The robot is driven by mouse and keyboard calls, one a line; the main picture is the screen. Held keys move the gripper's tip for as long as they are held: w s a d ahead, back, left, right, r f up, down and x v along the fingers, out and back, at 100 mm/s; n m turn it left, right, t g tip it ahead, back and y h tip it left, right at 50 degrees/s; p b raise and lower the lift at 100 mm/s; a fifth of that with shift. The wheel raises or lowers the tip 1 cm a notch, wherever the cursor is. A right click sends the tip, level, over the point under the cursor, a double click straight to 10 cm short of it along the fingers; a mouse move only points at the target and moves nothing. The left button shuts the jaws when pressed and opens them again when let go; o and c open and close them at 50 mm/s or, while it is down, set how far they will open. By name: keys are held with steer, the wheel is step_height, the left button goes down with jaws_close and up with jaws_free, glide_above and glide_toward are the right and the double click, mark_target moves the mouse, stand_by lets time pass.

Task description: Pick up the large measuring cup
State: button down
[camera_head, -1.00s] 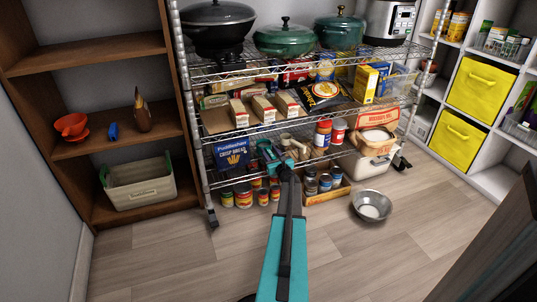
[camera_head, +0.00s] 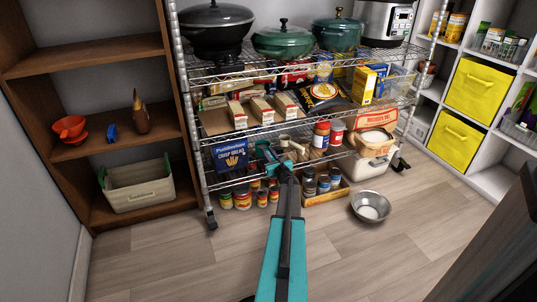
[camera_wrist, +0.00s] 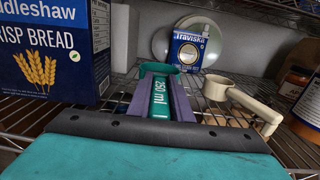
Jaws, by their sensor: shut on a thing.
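A green measuring cup (camera_wrist: 160,69) marked 250 ml shows in the wrist view. Its handle points toward my wrist, between the two purple fingers. My gripper (camera_wrist: 161,90) is shut on this handle. The cup's bowl is just beyond the fingertips, over the wire shelf; whether it touches the wires is unclear. A beige measuring cup or scoop (camera_wrist: 218,88) sits to the right, apart from my gripper. In the head view my gripper (camera_head: 268,158) reaches into a lower level of the wire rack, and the cup is too small there to make out fully.
A blue crisp bread box (camera_wrist: 55,45) stands close on the left. A Traviska package (camera_wrist: 187,50) and a round pale plate are behind the cup. Jars (camera_wrist: 302,95) stand on the right. The wire shelf above (camera_head: 270,135) limits headroom. A metal bowl (camera_head: 371,206) is on the floor.

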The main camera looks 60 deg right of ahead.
mark_target(268, 152)
steer(key=shift+r, duration=0.25)
steer(key=shift+r+p, duration=0.95)
steer(key=shift+r, duration=0.7)
steer(key=a+r+p+v, duration=0.1)
steer(key=p+v, duration=0.2)
steer(key=v, duration=1.2)
steer(key=shift+a+r, duration=0.15)
steer(key=shift+a, duration=0.05)
steer(key=shift+s, duration=0.15)
